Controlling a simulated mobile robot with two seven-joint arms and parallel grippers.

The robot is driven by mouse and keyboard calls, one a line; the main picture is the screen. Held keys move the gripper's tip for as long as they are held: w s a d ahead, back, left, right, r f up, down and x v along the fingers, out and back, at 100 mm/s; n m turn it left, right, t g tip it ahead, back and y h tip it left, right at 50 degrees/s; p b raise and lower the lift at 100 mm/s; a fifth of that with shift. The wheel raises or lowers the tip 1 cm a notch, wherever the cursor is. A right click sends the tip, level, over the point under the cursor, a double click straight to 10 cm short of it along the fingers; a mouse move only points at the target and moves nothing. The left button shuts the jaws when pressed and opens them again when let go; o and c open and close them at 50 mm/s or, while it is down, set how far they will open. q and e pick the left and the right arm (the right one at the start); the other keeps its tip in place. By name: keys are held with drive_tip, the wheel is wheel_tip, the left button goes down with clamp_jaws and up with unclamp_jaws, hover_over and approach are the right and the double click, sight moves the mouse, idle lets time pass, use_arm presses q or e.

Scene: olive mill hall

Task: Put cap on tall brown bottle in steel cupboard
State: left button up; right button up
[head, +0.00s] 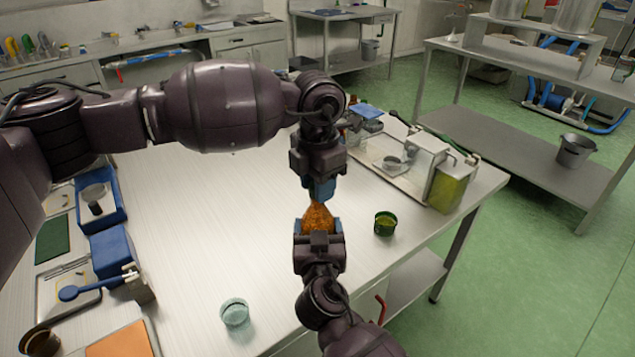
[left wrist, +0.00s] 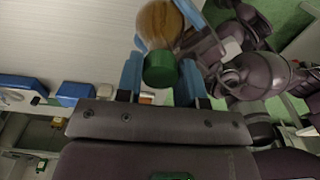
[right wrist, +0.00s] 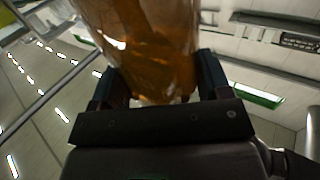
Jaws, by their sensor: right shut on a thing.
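The brown bottle (head: 318,217) is see-through amber and narrows upward. It stands upright between the fingers of my right gripper (head: 319,250), which is shut on it; its amber body fills the middle of the right wrist view (right wrist: 150,45). My left gripper (head: 320,188) is directly above the bottle, pointing down. In the left wrist view a green cap (left wrist: 161,70) is between the blue fingers, in line with the round amber bottle (left wrist: 158,22). The fingers look apart around the cap. The head view hides the cap. I cannot identify the steel cupboard.
A dark green open pot (head: 384,224) stands right of the bottle. A clear ribbed cup (head: 235,313) is at the front. Blue containers (head: 113,252) line the table's left side. A tray (head: 378,168) with tins is behind right. The table's middle left is clear.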

use_arm(q)
drive_tip(key=shift+c, duration=0.4)
drive_tip(key=o, duration=1.1)
wheel_tip(320, 180, up, 12)
drive_tip(key=shift+r, duration=0.1)
use_arm(e)
drive_tip(key=o, duration=1.8)
use_arm(q)
drive_tip(key=shift+w+f+b, duration=0.15)
drive_tip(key=shift+f+b, duration=0.25)
drive_tip(key=shift+f, duration=0.55)
use_arm(e)
drive_tip(key=s, duration=1)
drive_tip(key=shift+s+d, duration=0.2)
drive_tip(key=shift+s, duration=0.2)
